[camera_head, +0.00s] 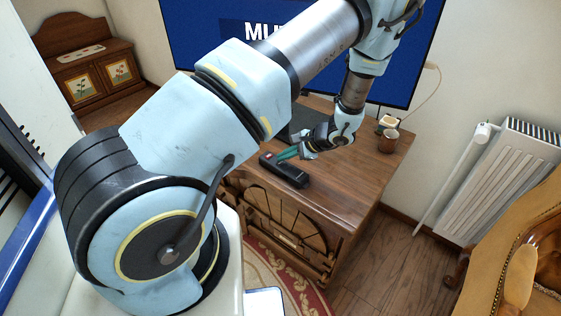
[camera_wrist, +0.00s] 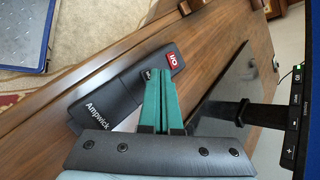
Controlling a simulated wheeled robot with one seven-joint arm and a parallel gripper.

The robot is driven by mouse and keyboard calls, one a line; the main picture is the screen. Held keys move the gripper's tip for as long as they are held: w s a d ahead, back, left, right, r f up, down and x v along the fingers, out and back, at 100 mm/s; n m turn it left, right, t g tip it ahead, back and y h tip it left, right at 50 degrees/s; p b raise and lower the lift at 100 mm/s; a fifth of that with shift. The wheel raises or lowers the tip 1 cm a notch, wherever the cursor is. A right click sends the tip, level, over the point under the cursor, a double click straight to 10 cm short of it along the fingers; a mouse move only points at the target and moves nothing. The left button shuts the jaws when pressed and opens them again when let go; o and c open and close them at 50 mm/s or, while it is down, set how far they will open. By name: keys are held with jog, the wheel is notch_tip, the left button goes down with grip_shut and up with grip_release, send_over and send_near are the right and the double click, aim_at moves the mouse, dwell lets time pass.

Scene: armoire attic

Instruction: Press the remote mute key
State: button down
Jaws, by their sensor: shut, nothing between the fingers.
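The black remote (camera_head: 292,176) lies on the wooden cabinet top. In the wrist view the remote (camera_wrist: 100,98) carries the word Ampwick and a red I/O key (camera_wrist: 173,61). A small dark key (camera_wrist: 148,75) with a white mark sits beside the red one, partly covered by my fingers. My gripper (camera_head: 280,156) has its green fingers together and empty, with the tips at the remote's key end. The fingers also show in the wrist view (camera_wrist: 160,74), tips right by the small dark key. I cannot tell whether they touch it.
A television (camera_head: 205,45) with a blue screen, partly hidden by my arm, shows the letters MU. A cup (camera_head: 388,140) stands on the cabinet top (camera_head: 345,185) at the right. A radiator (camera_head: 495,185) and a chair (camera_head: 515,260) stand further right.

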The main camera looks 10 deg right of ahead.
jog(key=shift+r, duration=0.45)
jog(key=shift+r+p, duration=1.65)
jog(key=shift+r, duration=0.9)
jog(key=shift+f, duration=0.1)
jog(key=s+a+r+n+g+h, duration=0.1)
jog(key=s+a+r+n+h, duration=0.1)
jog(key=s+a+r+n, duration=0.2)
jog(key=s+a+r+n+g+h, duration=0.1)
jog(key=s+a+r+n+h, duration=0.2)
jog(key=r, duration=0.8)
jog(key=s+a+r+n+g+h, duration=0.1)
jog(key=s+a+r+n+h, duration=0.1)
jog(key=s+a+r+n, duration=0.4)
jog(key=a+r+n, duration=0.1)
jog(key=a+r, duration=0.1)
jog(key=a, duration=0.2)
jog(key=shift+s+a+n+g+h, duration=0.25)
jog(key=shift+a+n+g+h, duration=0.05)
jog(key=shift+n+h, duration=0.1)
